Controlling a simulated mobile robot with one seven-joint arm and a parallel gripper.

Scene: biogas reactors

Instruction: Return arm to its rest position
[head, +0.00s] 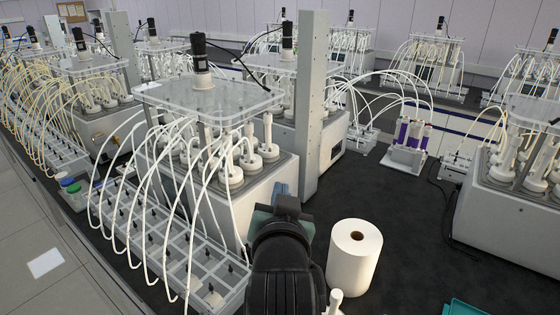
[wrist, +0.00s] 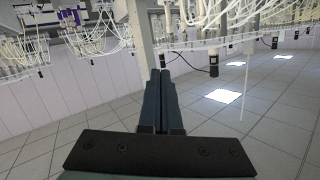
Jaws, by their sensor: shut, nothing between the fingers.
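My arm (head: 284,265) rises from the bottom middle of the head view, a black link ending beside a reactor unit's grey housing. In the wrist view my gripper (wrist: 160,74) is shut, its two dark blue fingers side by side with nothing between them. In the head view only part of the gripper's blue-grey end (head: 281,191) shows past the arm; its fingertips are not clear there.
A white paper roll (head: 354,262) stands just right of my arm. The reactor unit (head: 210,95) with white tubes and a tubing tray (head: 180,262) is to the left. A grey post (head: 313,100) rises behind the gripper. Dark bench top (head: 400,215) is clear at right; a teal tray (head: 463,307) is at the bottom edge.

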